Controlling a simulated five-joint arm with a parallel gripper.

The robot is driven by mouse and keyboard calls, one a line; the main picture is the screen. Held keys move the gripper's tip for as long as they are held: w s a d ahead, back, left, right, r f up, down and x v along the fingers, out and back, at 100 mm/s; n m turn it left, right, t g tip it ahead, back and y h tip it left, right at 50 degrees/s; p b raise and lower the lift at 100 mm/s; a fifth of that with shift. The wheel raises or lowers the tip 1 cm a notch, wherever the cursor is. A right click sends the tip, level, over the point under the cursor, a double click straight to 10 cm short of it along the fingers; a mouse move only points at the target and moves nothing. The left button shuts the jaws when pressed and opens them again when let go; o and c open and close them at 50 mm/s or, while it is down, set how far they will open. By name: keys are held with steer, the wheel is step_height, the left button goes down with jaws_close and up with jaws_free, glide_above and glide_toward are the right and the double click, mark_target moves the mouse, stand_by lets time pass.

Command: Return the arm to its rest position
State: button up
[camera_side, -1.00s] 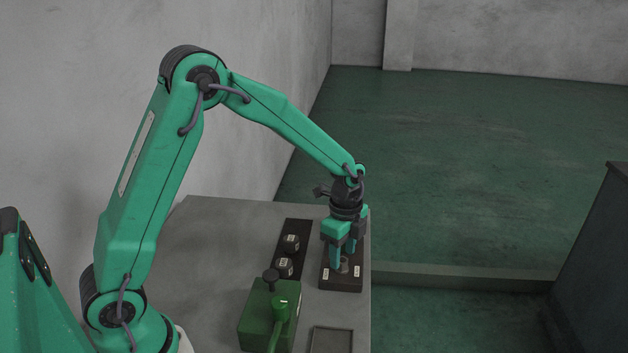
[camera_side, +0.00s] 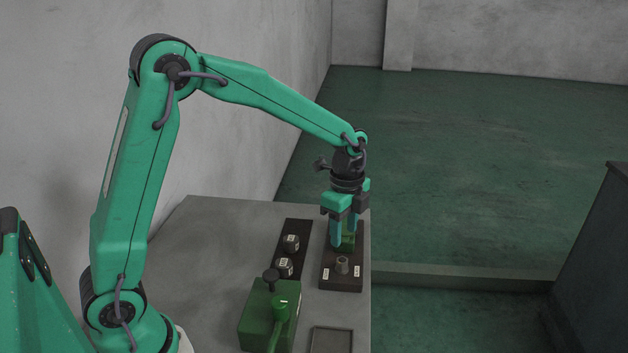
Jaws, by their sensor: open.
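My gripper (camera_side: 343,243) is open, with its fingers pointing down above a dark plate (camera_side: 342,285) near the right edge of the grey table. A small grey cylindrical piece (camera_side: 342,265) stands on that plate, below and clear of the fingertips. A green block (camera_side: 349,243) shows partly between and behind the fingers, toward the far end of the plate. I cannot tell whether the fingers touch it. My arm is bent and reaches out from the left over the table.
A green machine with a lever (camera_side: 258,315) stands at the front, beside a shallow dark tray (camera_side: 331,341). The grey table (camera_side: 205,255) is bare at left. A wall rises behind it.

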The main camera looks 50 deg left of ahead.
steer(key=s+a+r+n+t, duration=0.1)
steer(key=s+r+n+t, duration=0.2)
steer(key=s+r+n, duration=0.55)
steer(key=s+r+n+t, duration=0.1)
steer(key=s+r+n, duration=0.1)
steer(key=s, duration=0.4)
steer(key=s+a+r+n+t, duration=0.1)
steer(key=s+n, duration=0.3)
steer(key=s, duration=0.3)
steer(key=shift+s+a+r+n+t, duration=0.15)
steer(key=shift+a+r+n+t, duration=0.1)
steer(key=shift+r+n+t, duration=0.1)
stand_by(0.5)
